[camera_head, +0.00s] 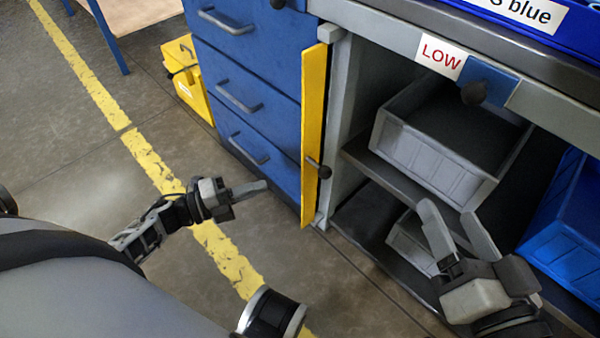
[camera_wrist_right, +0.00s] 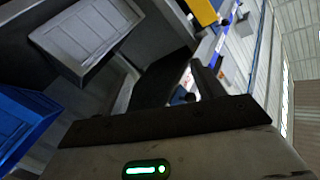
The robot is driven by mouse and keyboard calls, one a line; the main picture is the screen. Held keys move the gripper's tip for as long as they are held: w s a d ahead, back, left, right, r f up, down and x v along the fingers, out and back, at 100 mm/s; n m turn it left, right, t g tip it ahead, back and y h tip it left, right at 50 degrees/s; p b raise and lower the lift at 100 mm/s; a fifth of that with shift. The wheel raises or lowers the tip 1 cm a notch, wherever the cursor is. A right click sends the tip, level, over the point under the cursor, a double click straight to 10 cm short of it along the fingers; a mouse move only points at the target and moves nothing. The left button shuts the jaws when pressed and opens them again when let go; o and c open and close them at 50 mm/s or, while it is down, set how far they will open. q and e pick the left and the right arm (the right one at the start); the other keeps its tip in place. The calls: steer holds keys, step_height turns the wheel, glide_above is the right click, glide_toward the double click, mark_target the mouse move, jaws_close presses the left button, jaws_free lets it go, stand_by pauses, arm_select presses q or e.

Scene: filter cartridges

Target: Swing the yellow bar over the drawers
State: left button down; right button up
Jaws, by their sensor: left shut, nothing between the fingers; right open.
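The yellow bar (camera_head: 314,120) stands upright at the right edge of the blue drawers (camera_head: 247,95), beside the grey cabinet post. The drawers are closed and have grey handles. My left gripper (camera_head: 262,187) is shut and empty, to the left of the bar's lower part and in front of the lowest drawer. My right gripper (camera_head: 455,222) is open and empty, to the right of the bar, before the open shelves. A yellow piece (camera_wrist_right: 198,10), perhaps the bar, shows at the top of the right wrist view.
A grey bin (camera_head: 440,160) stands on the upper shelf, with a smaller grey bin (camera_head: 412,243) below. A blue bin (camera_head: 570,225) is at the right. A LOW label (camera_head: 441,56) and dark knob (camera_head: 474,93) are above. A yellow case (camera_head: 186,78) stands left of the drawers.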

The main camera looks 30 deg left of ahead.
mark_target(320, 173)
arm_select(q)
steer(key=b+x, duration=0.2)
steer(key=x, duration=0.8)
arm_select(e)
steer(key=shift+w+d+r+n+t+y, duration=0.1)
steer(key=shift+w+r+n+t+y, duration=0.05)
steer(key=shift+w+r+n+t, duration=0.25)
steer(key=shift+w+d+r+n+t+y, duration=0.15)
steer(key=shift+r+n+t+y, duration=0.1)
steer(key=shift+r, duration=0.3)
steer(key=shift+w+d+r+n+t+y, duration=0.1)
steer(key=shift+w+r+n+t, duration=0.15)
steer(key=shift+w+r+t, duration=0.15)
arm_select(q)
steer(key=shift+a, duration=0.15)
arm_select(e)
steer(key=shift+r, duration=0.1)
